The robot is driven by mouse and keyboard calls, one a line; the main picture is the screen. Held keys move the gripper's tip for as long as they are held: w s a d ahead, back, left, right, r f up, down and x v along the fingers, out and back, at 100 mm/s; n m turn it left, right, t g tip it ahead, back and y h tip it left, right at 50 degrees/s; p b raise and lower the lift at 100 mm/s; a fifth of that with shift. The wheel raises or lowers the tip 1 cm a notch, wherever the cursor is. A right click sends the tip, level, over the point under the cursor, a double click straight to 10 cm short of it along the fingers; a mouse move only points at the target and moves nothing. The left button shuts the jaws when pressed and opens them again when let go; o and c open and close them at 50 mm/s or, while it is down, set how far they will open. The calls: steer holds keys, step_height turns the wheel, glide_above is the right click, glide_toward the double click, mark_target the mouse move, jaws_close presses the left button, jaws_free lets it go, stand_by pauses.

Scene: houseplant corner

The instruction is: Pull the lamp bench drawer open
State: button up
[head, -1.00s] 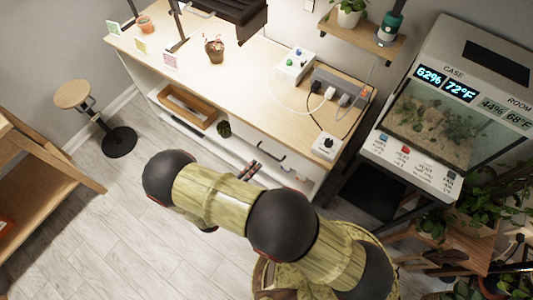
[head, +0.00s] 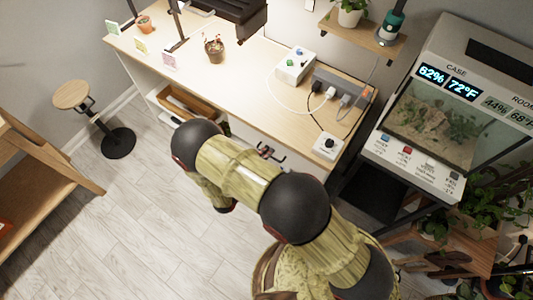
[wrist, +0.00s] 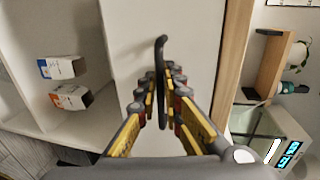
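The lamp bench (head: 245,85) has a pale wood top and a white body. Its white drawer front (wrist: 190,35) fills the middle of the wrist view and looks flush with the bench. The dark bar handle (wrist: 161,50) stands out from it. My gripper (wrist: 162,76) is at the handle, with one finger on each side of the bar. The fingers look apart, with narrow gaps to the bar. In the head view my gripper (head: 268,153) is at the bench front, and my arm hides part of the drawer.
An open shelf beside the drawer holds small boxes (wrist: 70,97) and a wooden tray (head: 190,100). A power strip (head: 345,88) and a white control box (head: 327,146) sit on the bench top. A terrarium (head: 435,115) stands right. A stool (head: 117,142) stands on clear floor at left.

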jaws_close()
stand_by(0.4)
steer(key=f+v, duration=0.2)
steer(key=v, duration=1)
steer(key=s+f+p+v, duration=0.1)
steer(key=f+v, duration=0.2)
steer(key=v, duration=0.8)
steer(key=shift+s+a, duration=0.3)
steer(key=shift+a, duration=0.2)
steer(key=shift+o, duration=0.8)
jaws_free()
steer(key=shift+r, duration=0.15)
